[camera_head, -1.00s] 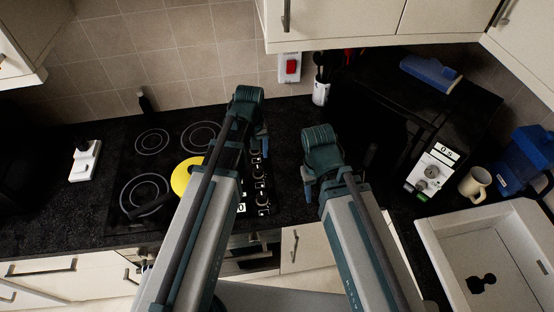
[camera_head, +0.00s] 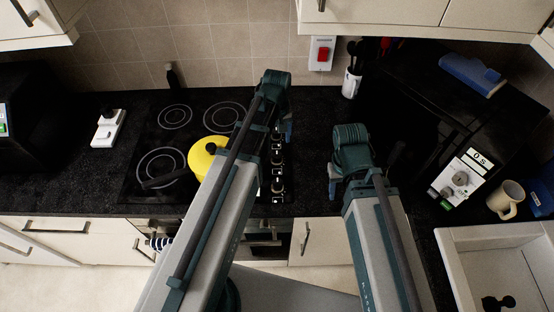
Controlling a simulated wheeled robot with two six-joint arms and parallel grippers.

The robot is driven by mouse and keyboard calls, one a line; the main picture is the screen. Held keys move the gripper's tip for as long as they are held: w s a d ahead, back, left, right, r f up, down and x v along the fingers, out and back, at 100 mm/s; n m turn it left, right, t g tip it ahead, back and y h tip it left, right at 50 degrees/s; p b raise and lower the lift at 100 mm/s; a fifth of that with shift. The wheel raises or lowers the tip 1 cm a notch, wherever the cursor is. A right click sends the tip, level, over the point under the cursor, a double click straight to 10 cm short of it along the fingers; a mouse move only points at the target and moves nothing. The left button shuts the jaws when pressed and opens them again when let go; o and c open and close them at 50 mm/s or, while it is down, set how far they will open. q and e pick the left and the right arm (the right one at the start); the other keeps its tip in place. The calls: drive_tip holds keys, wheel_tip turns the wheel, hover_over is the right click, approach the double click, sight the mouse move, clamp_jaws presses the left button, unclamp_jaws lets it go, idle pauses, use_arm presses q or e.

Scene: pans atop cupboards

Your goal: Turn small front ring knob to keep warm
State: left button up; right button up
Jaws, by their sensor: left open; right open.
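The black hob (camera_head: 140,185) has several ring marks and a column of dark knobs with pale marks along its right side. The lowest visible knob (camera_head: 277,187) is near the front; I cannot tell which ring it serves or its setting. My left gripper (camera_head: 286,128) is open and empty above the upper right part of the hob, close over the knob column; its arm hides part of the hob. My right gripper (camera_head: 334,184) is open and empty over the dark worktop, to the right of the knobs and apart from them.
A yellow pan (camera_head: 200,158) with a dark handle sits on the hob, partly behind my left arm. A microwave (camera_head: 460,180), a cream mug (camera_head: 506,200) and a sink (camera_head: 490,245) are at the right. Cupboards hang above. A white device (camera_head: 108,128) stands left of the hob.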

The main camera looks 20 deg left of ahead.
sight(277, 154)
use_arm(q)
wheel_tip(277, 154, down, 9)
drive_tip(key=b, duration=0.8)
drive_tip(key=shift+f, duration=0.1)
use_arm(e)
wheel_tip(277, 154, down, 9)
drive_tip(key=shift+f, duration=0.1)
use_arm(q)
drive_tip(key=shift+c, duration=0.3)
clamp_jaws()
